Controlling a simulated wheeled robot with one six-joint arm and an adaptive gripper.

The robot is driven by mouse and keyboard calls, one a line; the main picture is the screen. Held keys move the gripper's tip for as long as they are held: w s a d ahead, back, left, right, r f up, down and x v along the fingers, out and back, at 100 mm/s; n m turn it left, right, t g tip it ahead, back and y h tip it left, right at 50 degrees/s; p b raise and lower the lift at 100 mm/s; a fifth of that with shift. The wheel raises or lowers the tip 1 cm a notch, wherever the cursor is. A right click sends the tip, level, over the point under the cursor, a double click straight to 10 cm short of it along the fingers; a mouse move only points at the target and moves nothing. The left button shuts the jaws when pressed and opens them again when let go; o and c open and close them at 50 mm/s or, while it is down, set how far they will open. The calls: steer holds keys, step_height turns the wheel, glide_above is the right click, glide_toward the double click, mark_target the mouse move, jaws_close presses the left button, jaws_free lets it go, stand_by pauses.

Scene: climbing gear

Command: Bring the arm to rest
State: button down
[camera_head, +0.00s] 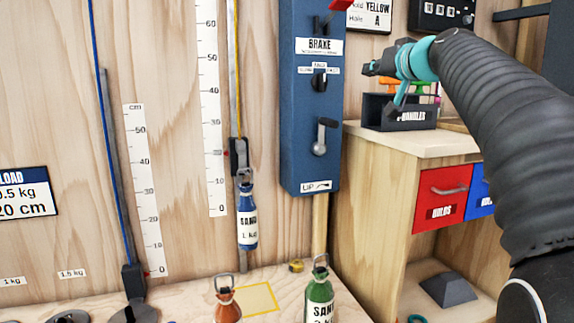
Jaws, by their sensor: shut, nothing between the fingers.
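My arm comes in from the right edge and reaches up and left in a dark ribbed sleeve. My gripper (371,68) is at its far end, teal and dark, pointing left in the air. It is shut and holds nothing. It is small in the picture, just right of the blue brake panel (295,160), and appears in front of or above the dark handle box (408,113). I cannot tell the gap between them.
A blue sand bottle (247,225) hangs by the ruler. An orange bottle (227,305) and a green bottle (319,292) stand on the lower bench (190,302). A wooden cabinet (375,200) has a red drawer (440,197). A grey block (447,289) sits on its lower shelf.

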steer(key=s+a+f+m+g+h+p, duration=0.1)
steer(key=s+f+g, duration=0.4)
steer(key=f, duration=0.6)
steer(key=s+f+m+g+h+p, duration=0.15)
steer(key=s+f, duration=0.45)
steer(key=f, duration=0.6)
steer(key=s+a+f+n+g+h+p, duration=0.1)
steer(key=s+f+p, duration=0.3)
steer(key=s, duration=0.9)
steer(key=s+a+f+n+g+h+p, duration=0.1)
steer(key=s+a+f+g+p, duration=0.1)
steer(key=s+f, duration=0.6)
steer(key=shift+s+g+p, duration=0.65)
steer(key=shift+s+p, duration=0.4)
steer(key=shift+s, duration=2)
